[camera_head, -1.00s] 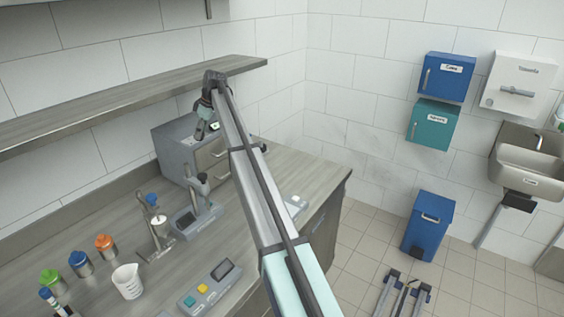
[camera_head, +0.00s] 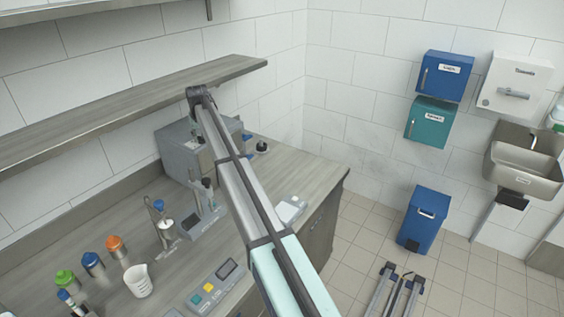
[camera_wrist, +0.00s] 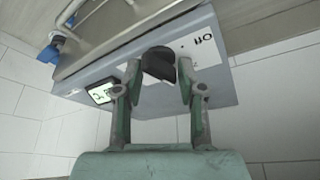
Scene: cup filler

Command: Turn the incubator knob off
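The incubator (camera_head: 172,155) is a grey box on the bench under the shelf, partly hidden behind my arm in the head view. In the wrist view its grey front panel (camera_wrist: 215,65) fills the upper middle, with a small lit display (camera_wrist: 101,92) left of a black knob (camera_wrist: 159,64). Printed marks show right of the knob. My gripper (camera_wrist: 160,72) is open, with one finger on each side of the knob. A narrow gap seems to show at each side; firm contact cannot be made out. In the head view the gripper is hidden behind my arm.
A shelf (camera_head: 120,112) runs above the bench. A stand with a blue top (camera_head: 160,215), a grey device (camera_head: 205,215), a white beaker (camera_head: 139,281), several coloured-lid bottles and a button box (camera_head: 214,288) stand nearby.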

